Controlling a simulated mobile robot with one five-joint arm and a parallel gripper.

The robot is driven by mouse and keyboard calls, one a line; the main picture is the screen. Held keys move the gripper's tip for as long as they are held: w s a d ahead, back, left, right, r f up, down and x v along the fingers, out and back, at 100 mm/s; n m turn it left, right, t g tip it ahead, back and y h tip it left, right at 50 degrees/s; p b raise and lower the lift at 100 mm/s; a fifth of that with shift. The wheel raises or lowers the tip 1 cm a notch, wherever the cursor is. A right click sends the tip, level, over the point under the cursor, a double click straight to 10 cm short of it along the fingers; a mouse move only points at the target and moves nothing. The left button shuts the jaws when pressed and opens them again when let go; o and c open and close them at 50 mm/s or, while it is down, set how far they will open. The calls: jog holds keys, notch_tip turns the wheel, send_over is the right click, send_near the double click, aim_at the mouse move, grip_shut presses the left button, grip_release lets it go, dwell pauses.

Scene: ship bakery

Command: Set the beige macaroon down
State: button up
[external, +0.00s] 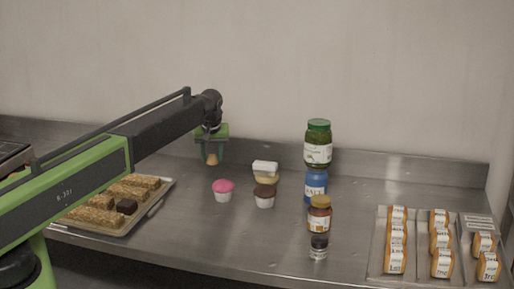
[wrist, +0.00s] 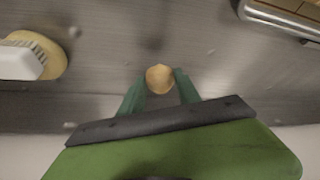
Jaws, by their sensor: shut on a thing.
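The beige macaroon (wrist: 159,78) is between the tips of my gripper's green fingers in the wrist view. It also shows as a small tan shape (external: 212,159) under my gripper in the external view. My gripper (external: 212,153) is shut on it, near the back of the steel counter (external: 280,230). Whether the macaroon touches the counter cannot be told.
Jars (external: 318,145) stand further right. A tray of bars (external: 155,205) lies left. Trays of packaged goods (external: 378,262) lie far right. Bare counter surrounds the macaroon.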

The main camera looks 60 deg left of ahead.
aim_at(211, 164)
jog(key=shift+a+f, duration=0.25)
jog(key=shift+a, duration=0.25)
notch_tip(211, 164, down, 4)
jog(key=b, duration=0.4)
jog(key=shift+f, duration=0.15)
jog(key=shift+d+r, duration=0.1)
jog(key=shift+r, duration=0.1)
jog(key=shift+f, duration=0.15)
jog(key=o, duration=0.9)
